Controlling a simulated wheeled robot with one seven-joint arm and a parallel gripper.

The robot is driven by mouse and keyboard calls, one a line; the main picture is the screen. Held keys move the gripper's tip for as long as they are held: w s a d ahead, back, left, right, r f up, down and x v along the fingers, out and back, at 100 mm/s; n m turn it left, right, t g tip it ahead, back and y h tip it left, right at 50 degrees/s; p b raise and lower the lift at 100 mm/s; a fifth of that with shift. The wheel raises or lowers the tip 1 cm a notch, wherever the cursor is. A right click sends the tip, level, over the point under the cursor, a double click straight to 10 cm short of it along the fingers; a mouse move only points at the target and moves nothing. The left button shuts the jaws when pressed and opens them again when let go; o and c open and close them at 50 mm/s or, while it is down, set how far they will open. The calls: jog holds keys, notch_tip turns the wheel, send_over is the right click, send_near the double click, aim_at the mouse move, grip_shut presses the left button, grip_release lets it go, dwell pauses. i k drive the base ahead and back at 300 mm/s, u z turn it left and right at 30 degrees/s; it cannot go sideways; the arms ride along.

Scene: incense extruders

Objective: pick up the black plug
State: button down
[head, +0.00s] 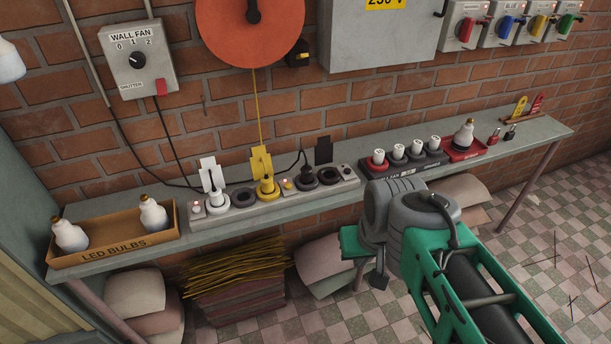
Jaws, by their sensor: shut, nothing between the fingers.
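A long grey power strip (345,193) lies on the wall shelf. A black plug (304,178) appears to sit in it, right of the yellow plug (267,187), with a black cord looping up behind; it is hard to tell from the dark sockets beside it. A black tag (323,150) stands behind it. A white plug (217,201) with a white tag sits further left in the strip. My gripper (379,281) is shut and empty, in front of and below the shelf's edge, right of the black plug and apart from it. My arm partly hides it.
A cardboard LED bulbs tray (112,252) stands at the shelf's left. A dark tray of white fan plugs (405,160) and a red tray with a bulb (463,150) stand right. Small padlocks (510,132) lie beyond. Sacks and incense bundles (235,270) are below the shelf.

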aim_at(307, 177)
jog(key=u, duration=4.4)
jog(key=k, duration=2)
jog(key=z, duration=1.25)
jog(key=i, duration=1)
jog(key=u, duration=0.05)
